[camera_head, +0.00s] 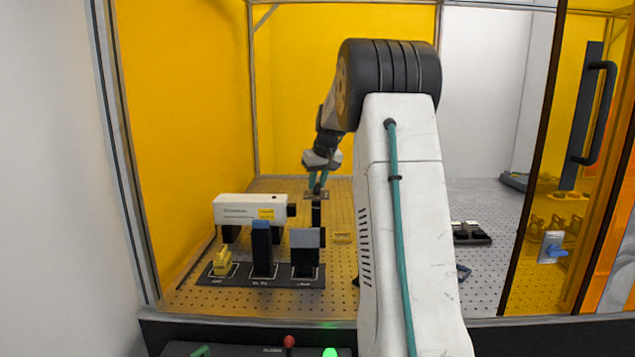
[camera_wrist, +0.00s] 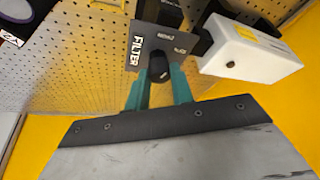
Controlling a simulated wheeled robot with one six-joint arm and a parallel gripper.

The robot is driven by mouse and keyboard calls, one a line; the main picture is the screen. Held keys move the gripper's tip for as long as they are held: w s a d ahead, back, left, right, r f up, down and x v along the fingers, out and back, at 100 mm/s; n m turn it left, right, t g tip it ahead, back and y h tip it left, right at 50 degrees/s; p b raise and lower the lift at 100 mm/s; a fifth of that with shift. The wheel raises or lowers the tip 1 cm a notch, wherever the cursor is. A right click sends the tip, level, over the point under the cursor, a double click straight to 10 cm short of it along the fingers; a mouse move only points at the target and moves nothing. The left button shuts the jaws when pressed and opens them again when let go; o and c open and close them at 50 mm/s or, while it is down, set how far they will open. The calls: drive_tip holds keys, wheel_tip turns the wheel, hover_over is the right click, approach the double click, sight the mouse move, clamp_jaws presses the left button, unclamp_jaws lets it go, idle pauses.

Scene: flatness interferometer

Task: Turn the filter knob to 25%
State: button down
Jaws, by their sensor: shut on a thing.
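The filter knob (camera_wrist: 158,68) is a dark round knob on a grey plate (camera_wrist: 146,41) marked "FILTER" in the wrist view. Further small markings on the plate are too small to read surely. My gripper (camera_wrist: 158,80) has its teal fingers on both sides of the knob and is shut on it. In the head view my gripper (camera_head: 318,186) reaches down from above to the filter plate (camera_head: 309,195), on top of a dark post (camera_head: 316,214). The knob itself is hidden there by the fingers. I cannot tell which setting the knob points to.
A white laser-like box (camera_head: 240,208) stands left of the post and close to it; it also shows in the wrist view (camera_wrist: 245,52). In front is a dark base (camera_head: 238,279) with a yellow piece (camera_head: 222,264) and upright holders. Yellow walls enclose the perforated table (camera_head: 200,295).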

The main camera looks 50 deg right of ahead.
drive_tip(key=m+h, duration=0.1)
drive_tip(key=m, duration=0.1)
drive_tip(key=m+g, duration=0.1)
drive_tip(key=m, duration=0.2)
drive_tip(key=shift+w+a+m+h, duration=0.1)
drive_tip(key=shift+a+m+h, duration=0.05)
drive_tip(key=shift+m+h, duration=0.2)
drive_tip(key=m+g, duration=0.1)
drive_tip(key=m, duration=0.1)
drive_tip(key=m+g+h, duration=0.1)
drive_tip(key=m, duration=0.2)
drive_tip(key=shift+w, duration=0.15)
drive_tip(key=m+g, duration=0.2)
drive_tip(key=m, duration=0.3)
drive_tip(key=shift+w+m, duration=0.15)
drive_tip(key=shift+m, duration=0.2)
drive_tip(key=shift+w+m+g+y, duration=0.15)
drive_tip(key=shift+m+g, duration=0.3)
drive_tip(key=shift+m, duration=0.6)
drive_tip(key=shift+s+m+g+y, duration=0.15)
drive_tip(key=shift+m+g, duration=0.3)
drive_tip(key=shift+m, duration=0.6)
drive_tip(key=c, duration=1.2)
unclamp_jaws()
drive_tip(key=shift+r, duration=0.1)
drive_tip(key=v, duration=0.7)
drive_tip(key=shift+w+r, duration=0.2)
drive_tip(key=shift+r, duration=0.1)
